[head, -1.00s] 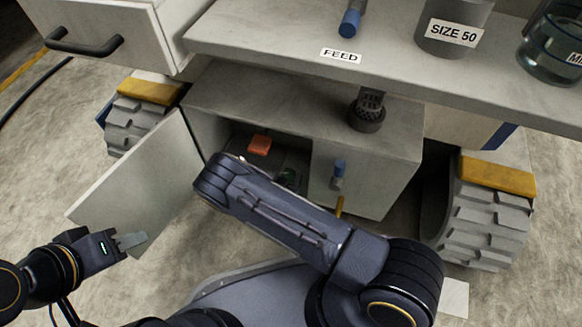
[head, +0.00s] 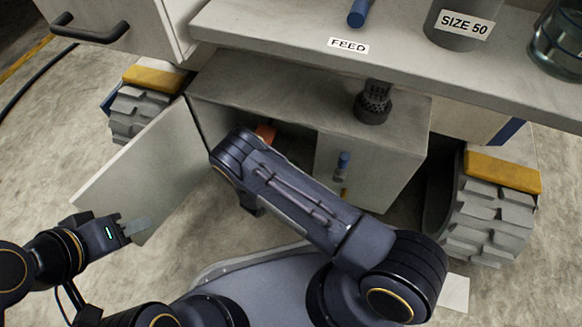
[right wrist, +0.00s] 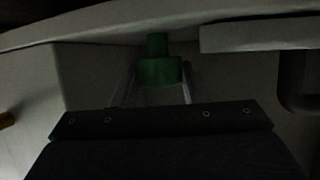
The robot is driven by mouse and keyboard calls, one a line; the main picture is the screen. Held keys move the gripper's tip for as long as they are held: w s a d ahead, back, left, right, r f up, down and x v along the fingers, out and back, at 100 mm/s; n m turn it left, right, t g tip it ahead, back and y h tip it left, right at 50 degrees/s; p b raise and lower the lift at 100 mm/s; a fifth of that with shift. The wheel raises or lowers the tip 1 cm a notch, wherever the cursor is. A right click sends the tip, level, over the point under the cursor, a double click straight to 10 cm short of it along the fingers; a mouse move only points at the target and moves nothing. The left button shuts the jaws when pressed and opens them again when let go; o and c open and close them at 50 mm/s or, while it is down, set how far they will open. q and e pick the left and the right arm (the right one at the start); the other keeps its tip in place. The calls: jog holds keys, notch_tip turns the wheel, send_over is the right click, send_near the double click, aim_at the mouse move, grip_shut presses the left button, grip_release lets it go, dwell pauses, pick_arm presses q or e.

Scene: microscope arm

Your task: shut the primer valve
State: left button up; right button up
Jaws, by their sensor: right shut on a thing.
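In the right wrist view, a green knob-like part (right wrist: 158,72), which may be the primer valve, sits between the fingertips of my right gripper (right wrist: 157,86). The gripper is shut on it. The picture is dark and I read no label there. In the head view, my right forearm reaches to the opening of the low cabinet (head: 370,160) and hides the right gripper and green part. A blue-tipped lever (head: 343,162) stands on the cabinet front. My left gripper (head: 138,229) is empty beside the open cabinet door (head: 140,175); whether its fingers are apart is unclear.
An orange-red block (head: 265,133) shows inside the cabinet behind my arm. Above is a grey counter (head: 420,65) with a FEED label and a SIZE 50 container (head: 462,22). Treaded wheels or tracks (head: 495,215) flank the cabinet. A dark perforated fitting (head: 373,103) stands on the cabinet top.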

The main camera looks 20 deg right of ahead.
jog(key=shift+m, duration=0.3)
jog(key=o, duration=1)
jog(key=shift+a+r+g, duration=0.1)
jog(key=shift+g, duration=0.2)
jog(key=p+v, duration=0.3)
jog(key=v, duration=0.4)
jog(key=shift+s+a, duration=0.2)
jog(key=shift+a, duration=0.1)
